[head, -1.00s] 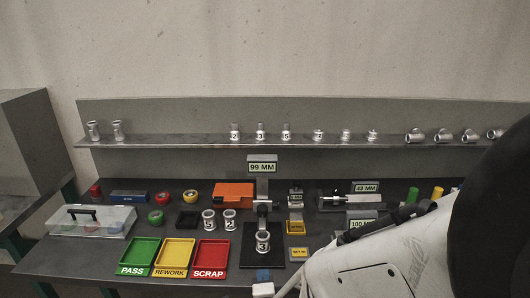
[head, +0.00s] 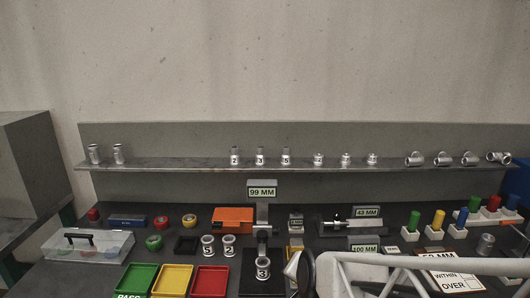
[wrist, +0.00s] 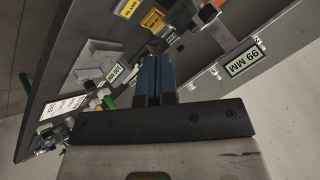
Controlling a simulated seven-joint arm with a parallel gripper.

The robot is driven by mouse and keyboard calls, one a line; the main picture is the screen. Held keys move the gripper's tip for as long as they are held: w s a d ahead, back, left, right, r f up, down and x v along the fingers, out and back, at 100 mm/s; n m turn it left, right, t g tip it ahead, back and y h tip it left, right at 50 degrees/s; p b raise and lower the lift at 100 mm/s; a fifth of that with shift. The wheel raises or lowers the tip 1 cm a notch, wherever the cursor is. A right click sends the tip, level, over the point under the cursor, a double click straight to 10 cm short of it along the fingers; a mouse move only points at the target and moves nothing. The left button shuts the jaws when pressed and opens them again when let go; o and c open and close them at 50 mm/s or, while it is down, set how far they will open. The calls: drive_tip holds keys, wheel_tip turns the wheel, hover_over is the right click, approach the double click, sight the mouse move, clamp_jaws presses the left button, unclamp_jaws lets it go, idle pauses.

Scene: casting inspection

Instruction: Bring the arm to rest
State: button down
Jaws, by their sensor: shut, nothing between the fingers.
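My gripper (wrist: 153,80) shows in the wrist view with its two dark blue fingers together and nothing between them. It hangs over the inspection bench, and the fingers appear clear of everything on it. In the head view part of my pale arm crosses the bottom right, in front of the bench's right half. I cannot make out the gripper's fingers there.
A height gauge reading 99 MM (head: 262,192) stands mid-bench over a casting marked 3 (head: 263,268). Green, yellow and red trays (head: 209,282) lie front left. Colored pegs (head: 439,219) and a sign (head: 452,282) are at right. Castings line the shelf (head: 200,164).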

drive_tip(key=s+d+r+n+g+h, duration=0.1)
drive_tip(key=s+d+r+n+g, duration=0.2)
drive_tip(key=s+d+r, duration=0.2)
drive_tip(key=s+d+r+n+g+h, duration=0.1)
drive_tip(key=s+d+r+n+g, duration=0.2)
drive_tip(key=s, duration=0.7)
drive_tip(key=shift+s+d+r, duration=0.25)
drive_tip(key=shift+d+r, duration=0.6)
drive_tip(key=shift+d, duration=0.4)
